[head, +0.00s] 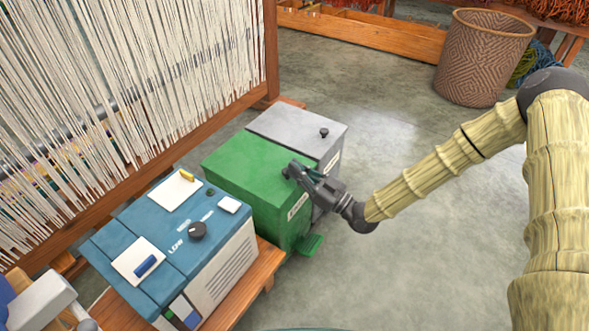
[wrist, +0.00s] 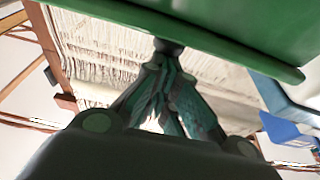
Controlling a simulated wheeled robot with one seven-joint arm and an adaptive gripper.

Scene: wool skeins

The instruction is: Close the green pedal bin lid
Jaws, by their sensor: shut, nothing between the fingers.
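The green pedal bin (head: 247,201) stands on the floor between a grey bin and a blue-topped unit. Its lid (head: 245,160) lies flat across the top in the head view, and I see no open gap from here. The green pedal (head: 308,244) sticks out at its foot. My gripper (head: 290,171) is at the lid's right-hand front edge, fingers together and empty. In the wrist view the shut fingertips (wrist: 168,47) meet the edge of a green panel (wrist: 240,25). I cannot tell whether they press on it or only overlap it.
The grey bin (head: 303,129) with a black knob stands right behind the green one. The blue-topped unit (head: 170,245) with a dial is on the near left. A loom (head: 130,85) stands along the left. A woven basket (head: 484,57) is at the back right. Open floor lies right of the bins.

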